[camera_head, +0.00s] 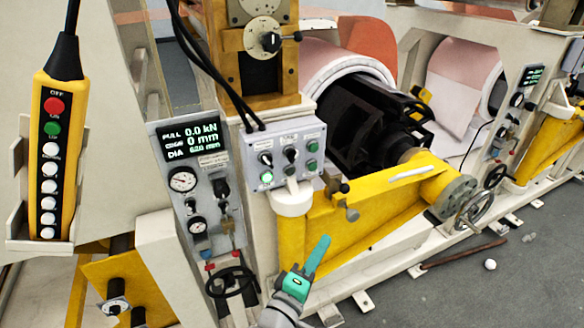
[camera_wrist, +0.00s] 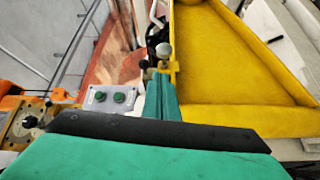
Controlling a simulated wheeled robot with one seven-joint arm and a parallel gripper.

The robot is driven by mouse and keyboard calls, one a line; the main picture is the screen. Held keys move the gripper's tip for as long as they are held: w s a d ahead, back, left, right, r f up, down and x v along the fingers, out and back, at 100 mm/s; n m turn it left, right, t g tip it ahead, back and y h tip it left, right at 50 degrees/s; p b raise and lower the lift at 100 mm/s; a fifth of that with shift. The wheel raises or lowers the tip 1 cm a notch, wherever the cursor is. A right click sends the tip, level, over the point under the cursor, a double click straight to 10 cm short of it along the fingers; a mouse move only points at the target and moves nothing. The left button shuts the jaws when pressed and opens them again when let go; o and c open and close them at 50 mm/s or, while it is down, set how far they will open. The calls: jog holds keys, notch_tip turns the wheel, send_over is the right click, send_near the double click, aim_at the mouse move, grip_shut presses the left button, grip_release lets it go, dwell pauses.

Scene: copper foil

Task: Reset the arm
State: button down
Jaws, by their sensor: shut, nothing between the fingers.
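My gripper (camera_head: 318,256) is teal and shows at the bottom middle of the head view, in front of the yellow swing arm (camera_head: 350,222) of the machine. Its fingers are together with nothing between them. In the wrist view the closed teal fingers (camera_wrist: 162,98) point away from the camera, with a metal knob (camera_wrist: 164,50) just beyond their tips in the picture. The yellow machine part (camera_wrist: 225,60) fills the right of that view. I cannot tell the exact gap between fingers and machine.
A grey control box (camera_head: 284,155) and a gauge panel (camera_head: 195,185) stand left of the swing arm. A yellow pendant (camera_head: 50,160) hangs at far left. A handwheel (camera_head: 474,212) is at right.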

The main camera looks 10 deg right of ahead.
jog(key=s+a+f+t+y, duration=0.1)
jog(key=s+a+f+y, duration=0.45)
jog(key=f, duration=0.35)
jog(key=s+a+f+y, duration=0.4)
jog(key=s+a+f, duration=0.25)
jog(key=f, duration=0.25)
jog(key=s+a+m+y, duration=0.2)
jog(key=s+m, duration=0.6)
jog(key=s, duration=1.3)
jog(key=shift+a+f+m, duration=0.2)
jog(key=shift+f+m, duration=0.1)
